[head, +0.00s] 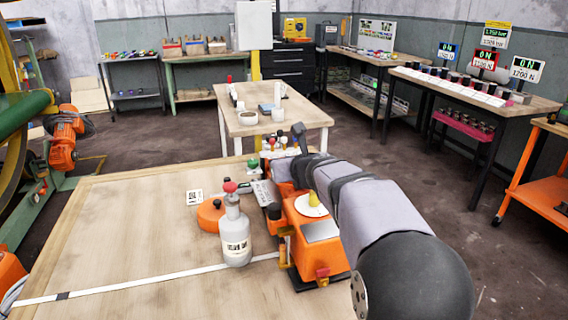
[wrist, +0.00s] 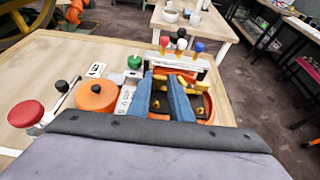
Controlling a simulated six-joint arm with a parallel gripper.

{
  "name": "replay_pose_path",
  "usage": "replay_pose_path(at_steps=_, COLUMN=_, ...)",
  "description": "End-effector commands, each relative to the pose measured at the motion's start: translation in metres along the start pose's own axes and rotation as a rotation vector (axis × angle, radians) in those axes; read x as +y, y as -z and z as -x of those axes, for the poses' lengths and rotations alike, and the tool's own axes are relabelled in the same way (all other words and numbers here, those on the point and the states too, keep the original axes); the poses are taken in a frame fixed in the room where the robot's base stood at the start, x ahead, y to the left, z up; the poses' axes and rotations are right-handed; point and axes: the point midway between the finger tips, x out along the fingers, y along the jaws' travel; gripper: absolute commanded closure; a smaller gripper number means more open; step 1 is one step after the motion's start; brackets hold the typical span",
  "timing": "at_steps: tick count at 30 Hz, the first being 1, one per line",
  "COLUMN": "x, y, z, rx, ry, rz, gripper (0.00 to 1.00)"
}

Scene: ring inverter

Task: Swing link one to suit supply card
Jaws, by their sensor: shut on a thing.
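My gripper (wrist: 168,82) has its two blue fingers down over a black terminal board (wrist: 197,106) in an orange housing. The fingers are closed in on a small yellow link between them, mostly hidden by them; I cannot tell its number or exact angle. More yellow shows to the right of the fingers. In the head view my arm hides the gripper tips and the board. A small white card with black print (head: 194,197) lies flat on the bench, left of the housing; it also shows in the wrist view (wrist: 96,69). Its print is too small to read.
A grey bottle with a red knob (head: 235,235) stands beside an orange disc (head: 210,216) with a black knob. An orange unit (head: 318,262) sits under my arm. Red, black, white and blue knobs stand behind the board. The left bench surface (head: 110,225) is clear.

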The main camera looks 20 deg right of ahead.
Motion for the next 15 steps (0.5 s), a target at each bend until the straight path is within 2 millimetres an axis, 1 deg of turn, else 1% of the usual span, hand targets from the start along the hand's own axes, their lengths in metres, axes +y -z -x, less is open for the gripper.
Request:
replay_pose_path(at_steps=3, x=-0.0004, y=-0.0028, z=0.0007, rx=-0.005, ry=0.002, rz=0.002, gripper=1.00)
replay_pose_path(at_steps=4, x=-0.0003, y=-0.0027, z=0.0007, rx=-0.005, ry=0.002, rz=0.002, gripper=0.74)
replay_pose_path(at_steps=5, x=-0.0003, y=-0.0026, z=0.0006, rx=-0.005, ry=0.002, rz=0.001, gripper=0.67)
replay_pose_path(at_steps=6, x=-0.0003, y=-0.0023, z=0.0006, rx=-0.004, ry=0.002, rz=0.001, gripper=0.62)
replay_pose_path(at_steps=15, x=-0.0019, y=-0.0002, z=0.0002, rx=-0.001, ry=0.006, rz=-0.001, gripper=0.62)
